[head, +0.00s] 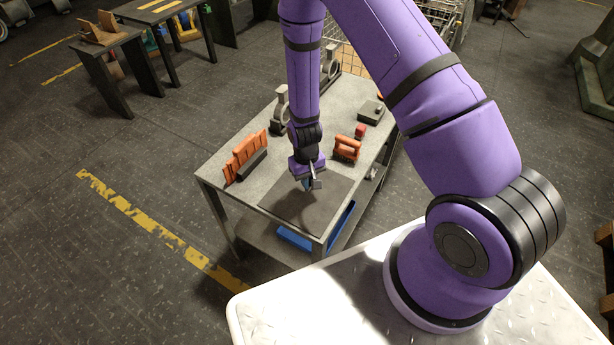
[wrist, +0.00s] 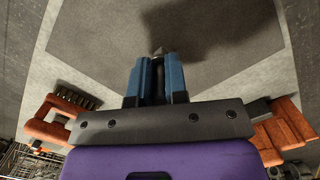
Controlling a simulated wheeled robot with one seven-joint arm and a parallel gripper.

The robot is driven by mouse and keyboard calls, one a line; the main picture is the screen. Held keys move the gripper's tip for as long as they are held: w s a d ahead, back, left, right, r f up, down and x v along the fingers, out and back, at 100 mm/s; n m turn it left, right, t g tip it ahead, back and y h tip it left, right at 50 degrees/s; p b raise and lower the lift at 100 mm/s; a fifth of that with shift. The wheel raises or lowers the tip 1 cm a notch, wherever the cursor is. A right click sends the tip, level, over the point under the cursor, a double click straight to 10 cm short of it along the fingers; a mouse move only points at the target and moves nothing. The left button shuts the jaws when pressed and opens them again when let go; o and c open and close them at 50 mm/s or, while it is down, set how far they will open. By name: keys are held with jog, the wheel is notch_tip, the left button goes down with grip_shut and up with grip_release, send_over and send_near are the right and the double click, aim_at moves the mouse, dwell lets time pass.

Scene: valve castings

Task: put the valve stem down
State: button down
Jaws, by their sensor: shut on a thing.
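My gripper (head: 307,186) hangs over the dark mat (head: 285,207) at the near end of the grey worktable. In the wrist view its two blue fingers (wrist: 157,78) are shut on the valve stem (wrist: 158,52), a narrow grey piece whose tip shows between them. The fingers hide most of the stem. The mat fills the upper part of the wrist view (wrist: 225,65), with a dark shadow on it. I cannot tell whether the stem touches the mat. In the head view the stem is too small to make out clearly.
An orange slatted piece (head: 246,152) stands left of the mat. An orange-handled brush (head: 347,147), a small red item (head: 360,131) and a grey block (head: 371,111) lie beyond it. Grey castings (head: 281,105) stand farther back. The mat's visible surface is clear.

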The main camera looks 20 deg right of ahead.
jog(key=shift+f, duration=0.35)
jog(key=shift+f, duration=0.15)
jog(key=c, duration=1.1)
grip_release()
jog(key=shift+c, duration=0.2)
notch_tip(320, 180, up, 12)
jog(key=w, duration=0.1)
jog(key=shift+w+r, duration=0.2)
